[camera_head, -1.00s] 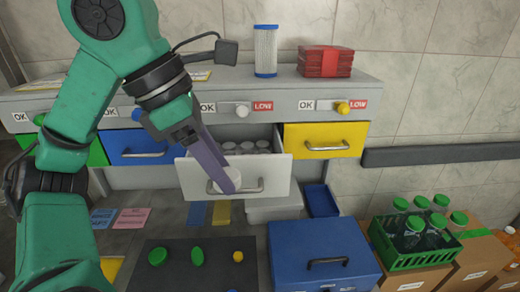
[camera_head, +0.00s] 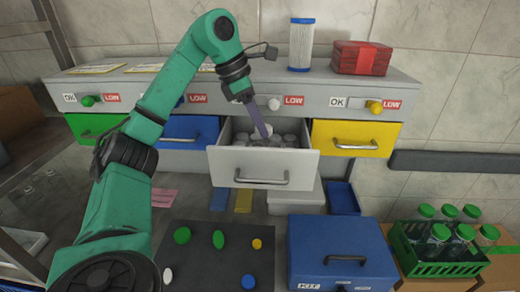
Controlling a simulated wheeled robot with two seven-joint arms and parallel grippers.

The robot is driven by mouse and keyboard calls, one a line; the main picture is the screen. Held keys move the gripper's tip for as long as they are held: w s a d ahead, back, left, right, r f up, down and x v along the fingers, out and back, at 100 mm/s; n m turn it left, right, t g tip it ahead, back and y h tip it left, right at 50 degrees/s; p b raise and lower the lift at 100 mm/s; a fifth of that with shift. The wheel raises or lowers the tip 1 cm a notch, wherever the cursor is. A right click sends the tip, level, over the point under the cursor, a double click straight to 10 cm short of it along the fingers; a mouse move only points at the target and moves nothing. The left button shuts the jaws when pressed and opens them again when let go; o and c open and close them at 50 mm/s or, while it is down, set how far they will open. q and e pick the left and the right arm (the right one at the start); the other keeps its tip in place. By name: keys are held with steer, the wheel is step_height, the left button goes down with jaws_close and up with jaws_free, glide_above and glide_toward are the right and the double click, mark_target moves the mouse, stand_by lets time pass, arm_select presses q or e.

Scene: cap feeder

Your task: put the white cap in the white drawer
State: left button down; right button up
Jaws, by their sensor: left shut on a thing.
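The white drawer (camera_head: 225,163) is pulled open and holds several whitish round caps (camera_head: 290,139). My left gripper (camera_head: 265,134) reaches down over the drawer's opening with its fingers shut on a white cap (camera_head: 266,142). The held cap is partly hidden by the fingers and hard to tell from the caps behind it; I cannot tell if it touches them. Another white oval cap (camera_head: 168,275) lies on the dark mat (camera_head: 212,262). My right gripper is not in view.
Green (camera_head: 85,127), blue (camera_head: 190,130) and yellow (camera_head: 350,138) drawers flank the white one. Green, yellow and blue caps lie on the mat. A blue kit box (camera_head: 340,250) and a green crate of bottles (camera_head: 435,262) stand at front right. A filter cylinder (camera_head: 300,45) stands on the cabinet.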

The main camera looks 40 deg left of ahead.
arm_select(q)
steer(key=f, duration=0.7)
steer(key=shift+w+a+f+b, duration=0.1)
steer(key=shift+w+a+b, duration=0.2)
steer(key=shift+w+b, duration=0.05)
steer(key=shift+w+a+p, duration=0.1)
steer(key=shift+w+p, duration=0.1)
steer(key=shift+p, duration=0.5)
steer(key=shift+s+f, duration=0.1)
steer(key=shift+f, duration=0.05)
steer(key=shift+f+b, duration=0.25)
steer(key=shift+b, duration=0.15)
steer(key=shift+c, duration=1.8)
jaws_free()
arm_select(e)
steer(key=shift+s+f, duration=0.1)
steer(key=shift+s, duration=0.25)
arm_select(q)
steer(key=shift+r, duration=0.15)
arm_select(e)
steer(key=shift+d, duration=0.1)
